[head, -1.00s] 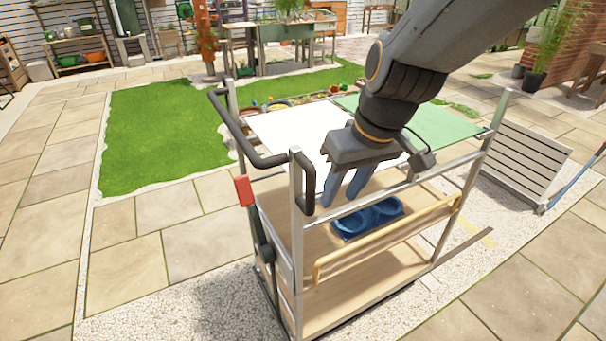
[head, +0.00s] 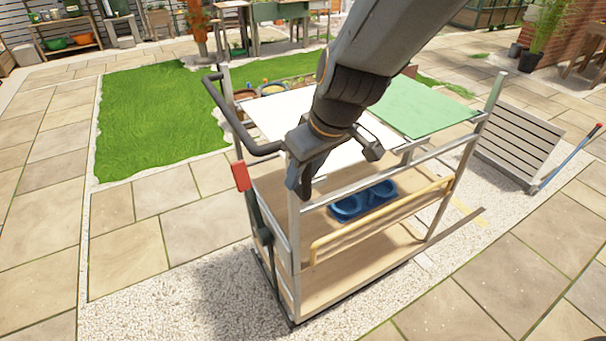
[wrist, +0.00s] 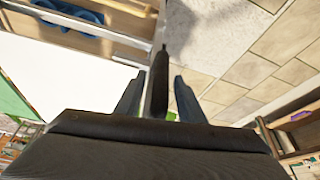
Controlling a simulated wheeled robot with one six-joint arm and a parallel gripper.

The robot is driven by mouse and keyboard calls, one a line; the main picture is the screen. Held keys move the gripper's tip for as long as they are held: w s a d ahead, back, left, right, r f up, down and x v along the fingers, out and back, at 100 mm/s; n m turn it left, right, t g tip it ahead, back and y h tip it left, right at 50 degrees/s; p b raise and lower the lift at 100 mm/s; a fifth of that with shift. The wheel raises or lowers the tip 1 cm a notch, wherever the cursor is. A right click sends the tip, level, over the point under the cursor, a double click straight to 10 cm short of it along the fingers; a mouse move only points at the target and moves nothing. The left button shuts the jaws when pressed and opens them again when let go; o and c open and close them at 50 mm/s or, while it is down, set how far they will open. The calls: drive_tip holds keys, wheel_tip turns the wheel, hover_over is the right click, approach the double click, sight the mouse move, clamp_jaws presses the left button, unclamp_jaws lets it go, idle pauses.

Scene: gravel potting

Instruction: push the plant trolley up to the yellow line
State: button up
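The plant trolley (head: 350,260) is a metal frame with wooden shelves, standing on a pale gravel strip. Its black push handle (head: 222,105) is at its left end. A lever with a red grip (head: 240,177) stands upright below the handle. My gripper (head: 300,188) is at the handle's near end, hiding part of it. In the wrist view, the dark handle bar (wrist: 159,80) lies between my gripper's two fingers (wrist: 158,92), with gaps on both sides. The yellow line (head: 470,217) shows partly on the gravel beyond the trolley's right end.
White and green panels (head: 425,108) lie on the trolley top, and blue pots (head: 365,200) sit on a shelf. A slatted wooden thing (head: 515,145) and a blue pole (head: 570,158) are at right. Lawn (head: 150,120) lies behind; paving in front is clear.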

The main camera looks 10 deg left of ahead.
drive_tip(key=shift+x, duration=0.75)
drive_tip(key=shift+c, duration=0.5)
clamp_jaws()
drive_tip(key=shift+w+d, duration=0.1)
